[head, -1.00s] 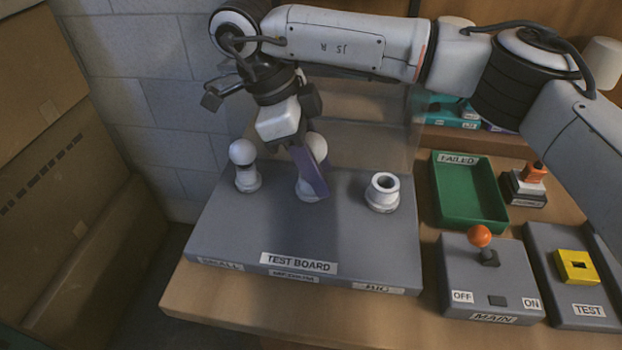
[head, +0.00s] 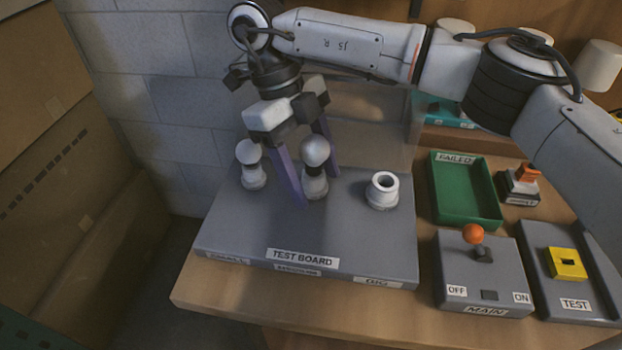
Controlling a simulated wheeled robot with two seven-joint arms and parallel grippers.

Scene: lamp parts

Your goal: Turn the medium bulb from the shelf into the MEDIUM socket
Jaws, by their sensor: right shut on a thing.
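The medium bulb (head: 316,151) has a pale round top and stands upright in the MEDIUM socket (head: 314,187), the middle one on the grey test board (head: 340,235). My right gripper (head: 314,181) reaches down from above, with one purple finger at the bulb's left front and the other behind it to the right. It is shut on the bulb; the exact contact is partly hidden. My left gripper is out of view.
A bulb (head: 247,152) stands in the SMALL socket at left. The BIG socket (head: 382,190) at right is empty. To the right are a green FAILED tray (head: 465,215), a MAIN switch box (head: 480,275) with an orange-knobbed lever, and a TEST box (head: 580,290).

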